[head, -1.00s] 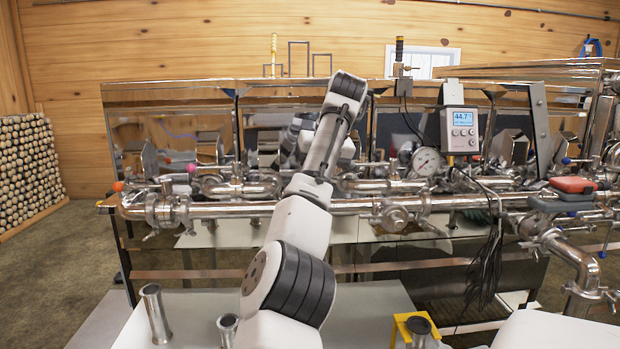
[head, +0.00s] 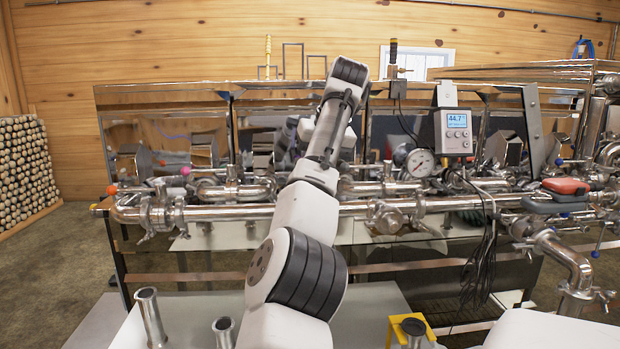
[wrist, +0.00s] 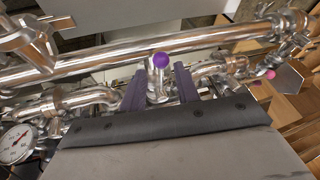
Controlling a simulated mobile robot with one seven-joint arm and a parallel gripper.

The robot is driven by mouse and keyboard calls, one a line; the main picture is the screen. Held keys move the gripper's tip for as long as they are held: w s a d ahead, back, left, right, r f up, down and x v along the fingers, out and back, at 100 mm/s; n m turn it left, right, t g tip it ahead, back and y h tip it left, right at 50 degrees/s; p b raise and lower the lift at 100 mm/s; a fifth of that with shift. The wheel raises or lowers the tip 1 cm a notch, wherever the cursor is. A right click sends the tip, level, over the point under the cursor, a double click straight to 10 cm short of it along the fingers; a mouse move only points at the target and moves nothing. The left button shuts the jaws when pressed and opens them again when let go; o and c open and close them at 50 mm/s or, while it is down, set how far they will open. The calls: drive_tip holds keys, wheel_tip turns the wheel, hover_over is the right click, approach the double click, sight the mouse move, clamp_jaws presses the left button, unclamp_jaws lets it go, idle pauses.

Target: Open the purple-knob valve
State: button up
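The purple knob (wrist: 161,60) is a round ball on a short metal stem, in the upper middle of the wrist view. My gripper (wrist: 161,86) is open, and its two dark purple-grey fingers stand apart at the left and right of the stem. The knob shows just beyond the fingertips, between their lines. I cannot tell whether either finger touches the stem. In the head view my raised arm stands in front of the pipes, and neither the purple knob nor my fingers can be made out.
A long steel pipe (wrist: 110,53) runs behind the knob. A pink knob (wrist: 271,74) is to the right in the wrist view; it also shows in the head view (head: 185,170). A pressure gauge (head: 420,163) and a digital display box (head: 457,131) are right of my arm.

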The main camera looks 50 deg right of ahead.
drive_tip(key=p+v, duration=0.4)
drive_tip(key=v, duration=0.6)
drive_tip(key=shift+r, duration=0.3)
drive_tip(key=shift+s, duration=0.15)
